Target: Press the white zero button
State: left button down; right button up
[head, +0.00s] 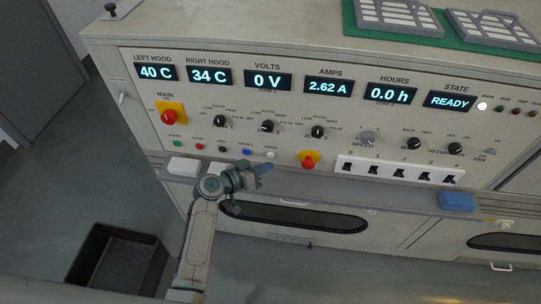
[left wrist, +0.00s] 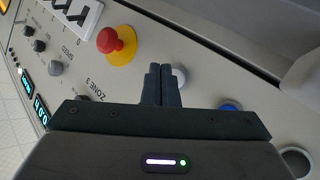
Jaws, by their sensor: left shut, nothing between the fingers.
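My left gripper (head: 265,168) is shut and empty, just below the button in the head view. Its closed fingers also show in the left wrist view (left wrist: 161,70). I cannot tell whether they touch the button or panel. My right gripper is out of view.
The blue reset button (head: 246,152) is left of the white one. A red mushroom stop on a yellow base (head: 308,160) is to the right, then a white strip of black switches (head: 400,171). A ledge with a blue block (head: 457,200) runs below. The state display (head: 450,102) reads READY.

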pick_arm(q)
jog(key=s, duration=0.4)
jog(key=shift+s+a, duration=0.15)
dwell(0.6)
